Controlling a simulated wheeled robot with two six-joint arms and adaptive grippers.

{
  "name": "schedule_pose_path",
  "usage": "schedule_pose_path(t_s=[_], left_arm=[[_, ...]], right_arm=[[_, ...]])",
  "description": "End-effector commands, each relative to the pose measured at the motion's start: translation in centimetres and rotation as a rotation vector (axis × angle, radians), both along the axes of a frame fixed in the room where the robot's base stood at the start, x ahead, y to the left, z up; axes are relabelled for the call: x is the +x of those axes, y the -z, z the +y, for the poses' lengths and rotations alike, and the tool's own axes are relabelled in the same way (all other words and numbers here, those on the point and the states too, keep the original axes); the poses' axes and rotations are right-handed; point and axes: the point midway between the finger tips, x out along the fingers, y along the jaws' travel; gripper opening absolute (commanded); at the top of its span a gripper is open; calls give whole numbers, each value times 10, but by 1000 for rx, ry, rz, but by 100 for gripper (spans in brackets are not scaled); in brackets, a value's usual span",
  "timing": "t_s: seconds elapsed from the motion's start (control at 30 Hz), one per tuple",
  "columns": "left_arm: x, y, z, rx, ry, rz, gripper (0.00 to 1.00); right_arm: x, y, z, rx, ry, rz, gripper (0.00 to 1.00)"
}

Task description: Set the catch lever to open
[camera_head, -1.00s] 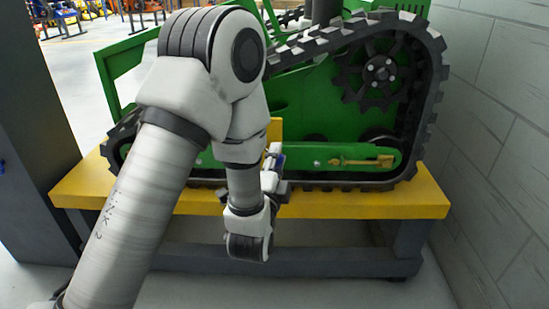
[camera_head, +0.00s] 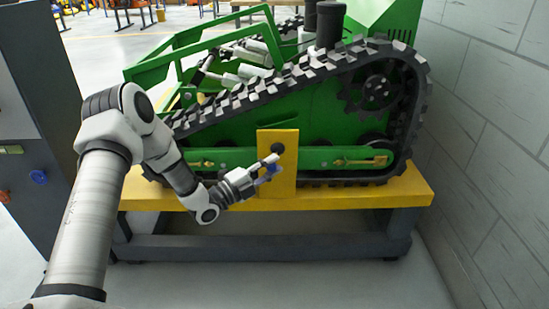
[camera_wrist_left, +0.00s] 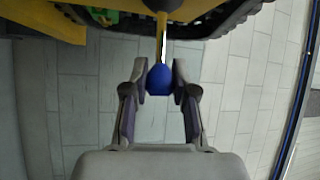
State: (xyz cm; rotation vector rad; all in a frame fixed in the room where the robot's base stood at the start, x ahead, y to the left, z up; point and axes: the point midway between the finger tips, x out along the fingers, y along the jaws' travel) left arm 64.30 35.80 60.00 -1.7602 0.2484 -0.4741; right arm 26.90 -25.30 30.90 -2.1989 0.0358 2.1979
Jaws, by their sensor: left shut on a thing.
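The catch lever is a thin brass-coloured rod (camera_wrist_left: 162,38) with a blue knob (camera_wrist_left: 160,78) at its end. In the head view the blue knob (camera_head: 273,169) shows in front of a yellow plate (camera_head: 286,184) with a dark round pivot (camera_head: 278,148), on the side of the green tracked carrier (camera_head: 310,125). My left gripper (camera_head: 268,167) reaches it from the lower left. In the left wrist view its two fingers (camera_wrist_left: 159,77) stand on either side of the knob, shut on it. My right gripper is not in view.
The carrier's black track (camera_head: 345,183) rests on a yellow-topped bench (camera_head: 365,196). A brass fitting (camera_head: 365,161) sits right of the plate. A grey block wall (camera_head: 490,130) closes the right side. A dark cabinet (camera_head: 30,130) stands at the left.

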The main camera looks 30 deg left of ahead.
Motion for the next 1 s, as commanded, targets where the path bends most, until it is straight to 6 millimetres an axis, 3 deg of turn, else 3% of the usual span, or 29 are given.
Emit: schedule_pose_path(t_s=[0.1, 0.4, 1.0], left_arm=[[-2, -3, 9, -3, -13, 2, 0], [-4, -2, 27, -2, -17, -2, 0], [-3, -2, 35, -3, -19, -7, 0]], right_arm=[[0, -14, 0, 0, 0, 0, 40], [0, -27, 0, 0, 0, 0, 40], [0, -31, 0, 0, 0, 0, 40]])
